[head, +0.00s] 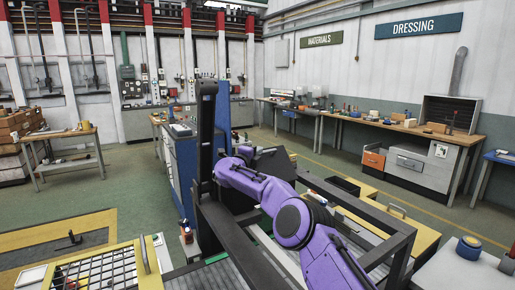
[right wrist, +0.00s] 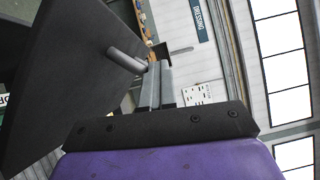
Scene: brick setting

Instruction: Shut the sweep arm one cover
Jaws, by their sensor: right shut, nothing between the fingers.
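The cover, as I take it, is a dark flat panel (head: 272,162) standing open and tilted just beyond my right arm's end in the head view. In the right wrist view the dark panel (right wrist: 60,75) fills the left side, with a short grey bar handle (right wrist: 127,60) sticking out of it. My right gripper (right wrist: 158,84) is shut and empty, its fingers beside the handle's end; I cannot tell whether they touch. In the head view the purple right arm hides much of the panel's lower part, and the fingertips are hard to make out. My left gripper is out of view.
A tall dark post (head: 207,130) and dark frame rails (head: 350,205) surround the arm. A blue cabinet (head: 180,165) stands behind the post. A yellow-edged grid tray (head: 95,275) is at front left. Workbenches (head: 380,125) line the back right; green floor is open at left.

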